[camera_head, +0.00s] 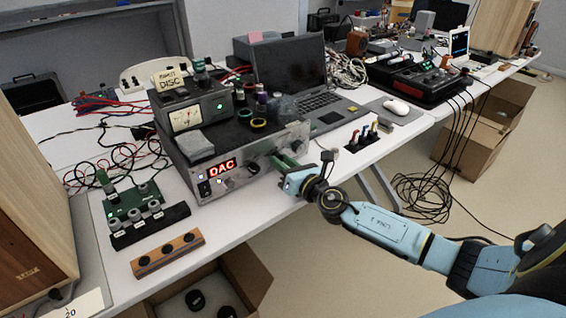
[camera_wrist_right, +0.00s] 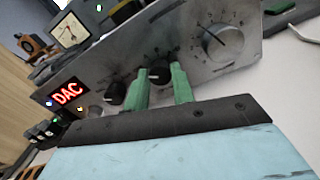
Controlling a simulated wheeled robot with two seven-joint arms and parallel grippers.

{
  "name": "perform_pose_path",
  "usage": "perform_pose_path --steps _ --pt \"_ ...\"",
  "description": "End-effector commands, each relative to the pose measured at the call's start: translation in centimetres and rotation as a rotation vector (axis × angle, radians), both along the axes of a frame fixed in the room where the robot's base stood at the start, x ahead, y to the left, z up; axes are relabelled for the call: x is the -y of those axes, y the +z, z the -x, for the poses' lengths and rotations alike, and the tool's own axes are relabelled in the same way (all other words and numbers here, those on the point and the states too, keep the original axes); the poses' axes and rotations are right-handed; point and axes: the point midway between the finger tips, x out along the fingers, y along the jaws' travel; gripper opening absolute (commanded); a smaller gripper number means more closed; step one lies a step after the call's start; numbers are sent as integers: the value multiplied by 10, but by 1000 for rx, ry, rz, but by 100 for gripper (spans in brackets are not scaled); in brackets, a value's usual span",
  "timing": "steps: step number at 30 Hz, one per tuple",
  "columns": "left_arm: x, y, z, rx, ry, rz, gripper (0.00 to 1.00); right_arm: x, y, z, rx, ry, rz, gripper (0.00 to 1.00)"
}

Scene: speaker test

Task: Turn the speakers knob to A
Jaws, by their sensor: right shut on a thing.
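The silver unit (camera_head: 290,139) with a red DAC display (camera_head: 222,168) stands on the white table, its front panel facing me. My right gripper (camera_head: 284,160) is at the right half of that panel. In the right wrist view its green fingers are shut on a black knob (camera_wrist_right: 159,75) with a white pointer line. I cannot read the lettering around it, so its setting is unclear. A second black knob (camera_wrist_right: 115,93) is left of the fingers, and a large silver dial (camera_wrist_right: 222,43) is to the right. My left gripper is not in view.
A small meter box (camera_head: 190,112), tape rolls and bottles sit on top of the unit. A green circuit board (camera_head: 128,207) and a wooden block with black knobs (camera_head: 167,253) lie to the left. A laptop (camera_head: 318,98) stands behind right. Loose black cables (camera_head: 432,195) lie on the floor.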

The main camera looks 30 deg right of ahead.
Motion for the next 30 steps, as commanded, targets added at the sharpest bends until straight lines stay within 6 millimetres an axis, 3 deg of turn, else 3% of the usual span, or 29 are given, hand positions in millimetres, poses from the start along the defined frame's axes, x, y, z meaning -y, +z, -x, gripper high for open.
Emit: perform_pose_path --steps 15,30 --pt "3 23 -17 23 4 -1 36 0 -1 0 -26 0 -333 2" --pt "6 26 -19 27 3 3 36 0 -1 0 -51 1 -630 2"
